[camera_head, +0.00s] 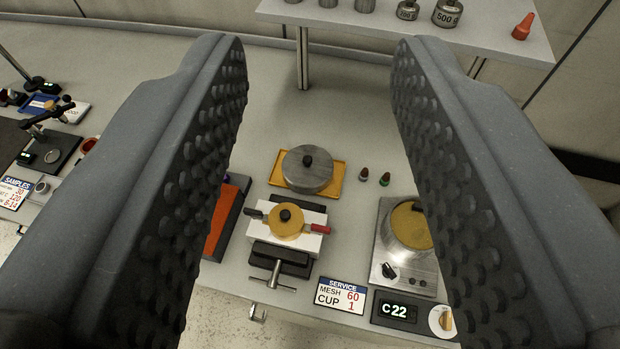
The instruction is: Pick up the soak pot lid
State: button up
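A round grey metal lid-like piece with a black knob (307,172) sits on a yellow tray (338,180) in the middle of the bench; I take it as the soak pot lid. A metal pot (400,245) with an amber top stands on a hotplate at the right, partly hidden by my right finger. A small dark piece shows at its top; I cannot tell whether this is a knob. My gripper (320,80) is open and empty. Its two studded fingers frame the view, with the grey piece between them, farther off and apart from both.
A vise (281,258) holds a white block with a brass-topped, black-knobbed part, just in front of the tray. Two small bottles (374,177) stand right of the tray. A raised shelf (400,25) with weights crosses the back. Bare bench lies behind the tray.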

aim_at(307, 169)
jog(key=z, duration=2.2)
jog(key=k, duration=1.4)
jog(key=u, duration=1.75)
jog(key=i, duration=1)
